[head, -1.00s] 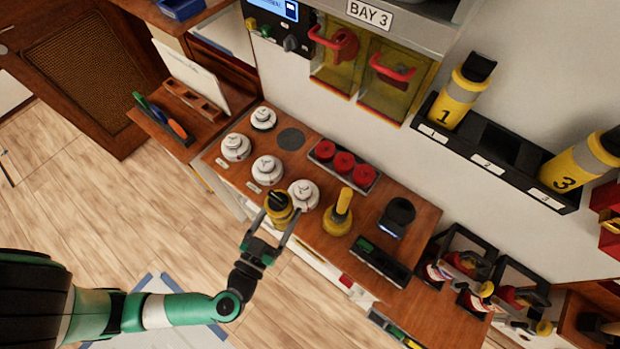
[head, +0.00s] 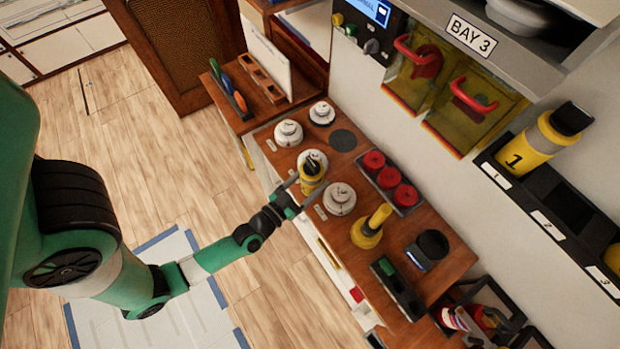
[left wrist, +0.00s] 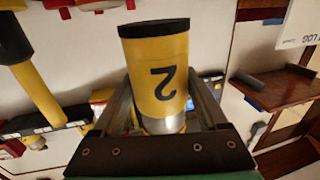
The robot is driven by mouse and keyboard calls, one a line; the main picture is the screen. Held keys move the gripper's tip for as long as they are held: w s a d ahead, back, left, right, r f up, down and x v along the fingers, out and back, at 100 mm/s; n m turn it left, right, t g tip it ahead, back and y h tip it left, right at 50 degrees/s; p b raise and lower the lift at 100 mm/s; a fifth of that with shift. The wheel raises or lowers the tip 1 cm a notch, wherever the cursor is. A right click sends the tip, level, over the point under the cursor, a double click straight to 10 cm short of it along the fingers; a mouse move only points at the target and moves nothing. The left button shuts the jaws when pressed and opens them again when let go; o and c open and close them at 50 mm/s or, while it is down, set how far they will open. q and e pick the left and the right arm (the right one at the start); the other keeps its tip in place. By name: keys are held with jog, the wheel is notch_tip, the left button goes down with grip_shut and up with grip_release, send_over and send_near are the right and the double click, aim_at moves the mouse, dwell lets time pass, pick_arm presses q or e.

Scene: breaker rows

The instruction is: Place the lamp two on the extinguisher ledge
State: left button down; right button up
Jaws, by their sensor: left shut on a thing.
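Lamp two (head: 312,172) is a yellow cylinder with a dark cap, held in my left gripper (head: 306,187) above the wooden counter, in front of the white round devices. In the left wrist view lamp two (left wrist: 160,85) stands between the fingers with its black "2" upside down and a silver band at its lower end. Lamp one (head: 533,146) stands at position 1. Position 2 (head: 568,208) is empty. A yellow lamp (head: 612,257) shows partly at position 3.
The counter (head: 447,258) holds several white devices (head: 340,198), a tray of red buttons (head: 390,181), a yellow handle-shaped object (head: 370,228) and a black round device (head: 432,244). Yellow boxes with red handles (head: 474,97) jut from the wall.

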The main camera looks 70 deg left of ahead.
pick_arm(q)
jog(key=f+b, duration=0.1)
jog(key=a+f+b, duration=0.2)
jog(key=shift+w+a+f, duration=0.15)
jog(key=shift+w, duration=0.1)
jog(key=shift+a+f, duration=0.15)
jog(key=shift+a, duration=0.2)
jog(key=shift+w+a+f+b, duration=0.15)
jog(key=shift+f+b, duration=0.35)
jog(key=shift+f, duration=0.3)
jog(key=shift+a+f+b, duration=0.15)
jog(key=shift+f+b, duration=0.35)
jog(key=shift+f, duration=0.35)
jog(key=shift+w+a+f+b, duration=0.15)
jog(key=shift+f+b, duration=0.35)
jog(key=shift+f, duration=0.3)
grip_release()
jog(key=shift+s+r+p, duration=0.1)
jog(key=shift+r+p, duration=0.15)
jog(key=shift+p, duration=0.05)
jog(key=shift+s+d, duration=0.1)
jog(key=shift+s, duration=0.1)
jog(key=v, duration=1.1)
jog(key=shift+s+d, duration=0.15)
jog(key=shift+s, duration=0.05)
